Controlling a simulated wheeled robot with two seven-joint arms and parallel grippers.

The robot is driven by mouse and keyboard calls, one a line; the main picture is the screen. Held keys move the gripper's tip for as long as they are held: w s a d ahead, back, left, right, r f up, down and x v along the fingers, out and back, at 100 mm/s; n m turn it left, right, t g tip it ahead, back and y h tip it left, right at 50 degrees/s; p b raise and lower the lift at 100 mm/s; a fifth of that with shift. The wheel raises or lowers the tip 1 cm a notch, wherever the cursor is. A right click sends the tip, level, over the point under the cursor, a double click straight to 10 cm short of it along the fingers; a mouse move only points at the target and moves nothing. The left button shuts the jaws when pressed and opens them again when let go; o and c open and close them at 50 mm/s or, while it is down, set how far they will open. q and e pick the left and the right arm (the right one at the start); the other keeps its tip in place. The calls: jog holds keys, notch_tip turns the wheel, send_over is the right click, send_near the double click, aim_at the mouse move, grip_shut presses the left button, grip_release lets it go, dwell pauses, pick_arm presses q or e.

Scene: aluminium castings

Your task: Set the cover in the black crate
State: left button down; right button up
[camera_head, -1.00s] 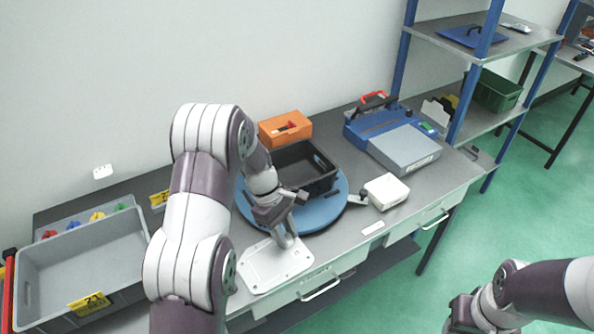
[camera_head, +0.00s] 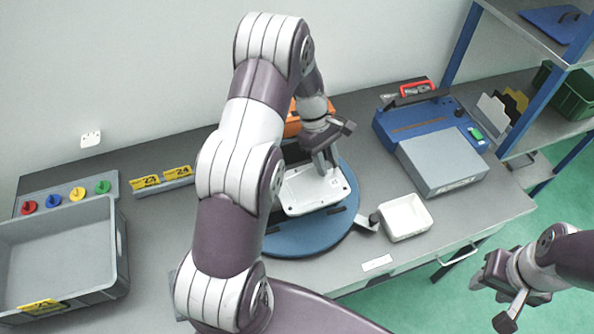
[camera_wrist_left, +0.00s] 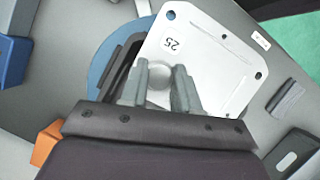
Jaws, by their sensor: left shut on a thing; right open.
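The cover (camera_head: 311,194) is a pale, flat casting with corner holes; in the left wrist view it (camera_wrist_left: 215,60) shows the number 25. My left gripper (camera_head: 327,170) is shut on the cover's central boss and holds it over the black crate and the blue round turntable. The black crate (camera_wrist_left: 117,68) is mostly hidden under the cover and my arm; a dark edge of it shows in the left wrist view. I cannot tell the height between cover and crate. My right gripper (camera_head: 498,297) is open and empty at the lower right, off the table.
The blue turntable (camera_head: 340,229) sits under the crate. A white box (camera_head: 404,217) stands right of it, a blue-grey case (camera_head: 441,158) behind that, and an orange box (camera_head: 292,126) behind the crate. A large grey tote (camera_head: 112,272) stands at the left.

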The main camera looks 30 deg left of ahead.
pick_arm(q)
jog(key=shift+s+a+f+p, duration=0.15)
jog(key=shift+a+p, duration=0.1)
jog(key=shift+a, duration=0.25)
jog(key=shift+a+f+p, duration=0.1)
jog(key=shift+a+p, duration=0.1)
jog(key=shift+a, duration=0.25)
jog(key=w+a+f+p, duration=0.1)
jog(key=a+f+p, duration=0.1)
jog(key=a+f, duration=0.1)
jog(key=w+a+f+p, duration=0.1)
jog(key=a+f, duration=0.1)
jog(key=f, duration=0.1)
jog(key=w+a+f+p, duration=0.1)
jog(key=a+f+p, duration=0.1)
jog(key=a+f, duration=0.1)
jog(key=shift+a+f+p, duration=0.3)
jog(key=shift+f, duration=0.45)
jog(key=shift+s, duration=0.15)
jog(key=shift+s+b, duration=0.1)
jog(key=shift+b, duration=0.25)
jog(key=shift+f+b, duration=0.55)
jog(key=c, duration=0.8)
grip_release()
jog(key=shift+r, duration=0.1)
pick_arm(e)
jog(key=r, duration=0.2)
jog(key=w+r, duration=0.1)
jog(key=r, duration=0.2)
